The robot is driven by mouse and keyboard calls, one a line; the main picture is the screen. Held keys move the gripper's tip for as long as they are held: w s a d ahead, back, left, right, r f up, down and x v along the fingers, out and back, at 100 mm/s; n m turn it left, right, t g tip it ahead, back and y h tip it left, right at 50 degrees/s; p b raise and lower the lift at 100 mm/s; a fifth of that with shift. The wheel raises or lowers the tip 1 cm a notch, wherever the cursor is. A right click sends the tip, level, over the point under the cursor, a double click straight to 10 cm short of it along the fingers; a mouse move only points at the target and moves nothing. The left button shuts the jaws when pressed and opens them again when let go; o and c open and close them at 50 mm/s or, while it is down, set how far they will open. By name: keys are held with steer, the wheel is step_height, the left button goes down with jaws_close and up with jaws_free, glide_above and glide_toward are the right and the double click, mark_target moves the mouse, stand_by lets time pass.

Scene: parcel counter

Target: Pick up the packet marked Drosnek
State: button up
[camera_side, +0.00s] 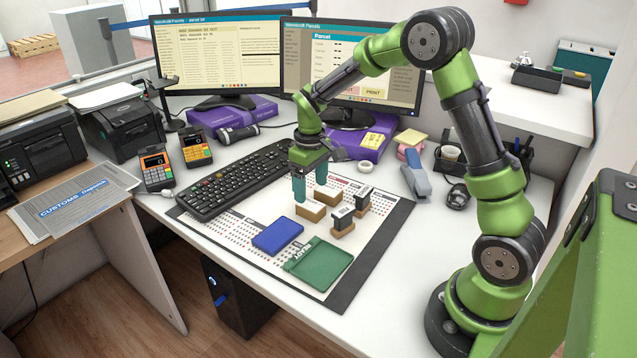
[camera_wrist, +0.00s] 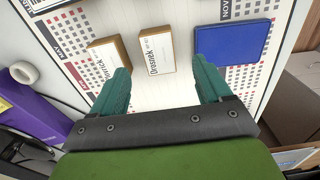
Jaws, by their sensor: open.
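The packet marked Drosnek (camera_wrist: 156,50) is a small tan block with a white label, lying in the middle of the wrist view. In the side view it appears to be the nearer tan block (camera_side: 311,211). A second tan packet (camera_wrist: 108,60) stands to its left in the wrist view; its name is partly covered by a finger and ends in "nick". It also shows in the side view (camera_side: 328,196). My gripper (camera_side: 310,189) is open and empty above the packets. In the wrist view its teal fingertips (camera_wrist: 162,66) lie either side of the Drosnek packet's lower end.
A blue pad (camera_side: 277,235) lies close by, with a green pad (camera_side: 319,264) in front. Two dark-topped stamps (camera_side: 343,221) (camera_side: 363,199) stand right of the packets. A keyboard (camera_side: 234,181) is left. The calendar mat (camera_side: 372,254) has bare room at right.

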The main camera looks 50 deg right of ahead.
mark_target(311, 205)
step_height(311, 205, down, 7)
steer(key=shift+w+d+r, duration=0.1)
steer(key=shift+w+r, duration=0.05)
steer(key=shift+r, duration=0.05)
stand_by(0.3)
